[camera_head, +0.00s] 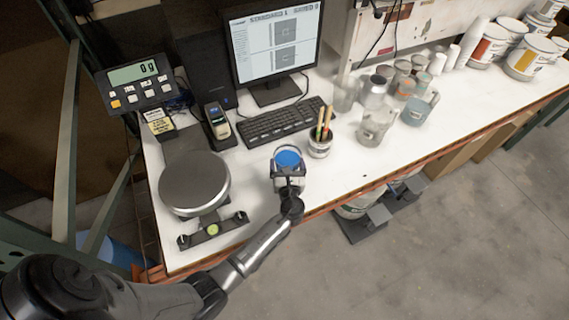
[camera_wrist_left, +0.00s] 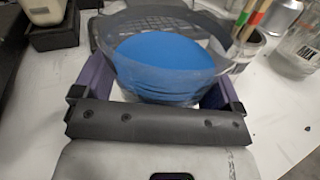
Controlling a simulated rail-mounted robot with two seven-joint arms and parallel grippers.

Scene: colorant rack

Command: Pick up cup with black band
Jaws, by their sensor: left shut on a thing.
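My left gripper (camera_head: 288,180) holds a clear cup (camera_head: 288,152) with blue content, near the front edge of the white bench. In the left wrist view the cup (camera_wrist_left: 150,60) stands between the two fingers of the gripper (camera_wrist_left: 155,95), which are closed against its sides. The cup is upright and its rim is open at the top. Its lower wall is hidden by the gripper, and I cannot make out a black band on it. I cannot tell whether its base touches the bench. My right gripper is not in view.
A round scale (camera_head: 195,182) lies to the left and a pot with brushes (camera_head: 319,145) close on the right. A keyboard (camera_head: 281,121) is behind. Glass jugs (camera_head: 376,128), metal cans (camera_head: 374,92) and paint buckets (camera_head: 488,46) stand further right. The front bench strip right of the pot is clear.

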